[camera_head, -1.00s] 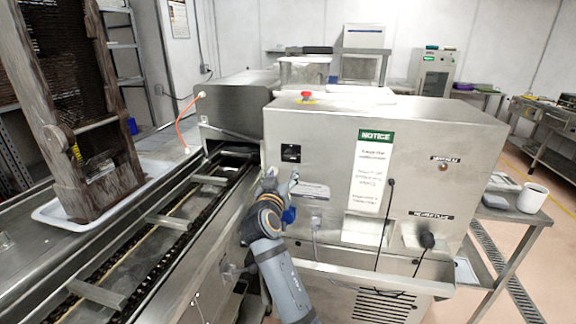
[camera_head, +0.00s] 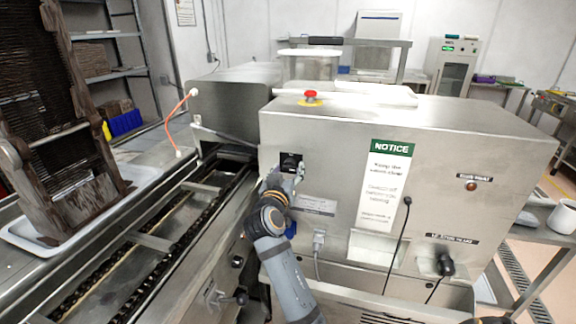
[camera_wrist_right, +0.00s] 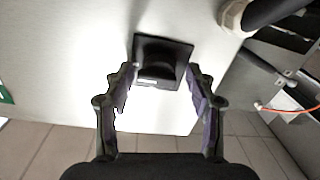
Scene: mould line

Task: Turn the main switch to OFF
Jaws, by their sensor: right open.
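The main switch (camera_head: 290,162) is a black square plate with a dark knob on the front of the steel machine, near its upper left corner. It also shows in the right wrist view (camera_wrist_right: 161,62), straight ahead at top centre. My right gripper (camera_head: 287,175) is close in front of the switch and covers its lower part in the head view. In the right wrist view its two fingers (camera_wrist_right: 160,90) are open, one on each side of the knob, with nothing between the tips that I can see held. Whether they touch the plate is unclear. My left gripper is not in view.
The steel machine (camera_head: 330,140) carries a red emergency button (camera_head: 311,96) on top and a notice sheet (camera_head: 386,185) to the right of the switch. The conveyor channel (camera_head: 165,215) runs along the left. A cable with a plug (camera_head: 319,240) hangs below right.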

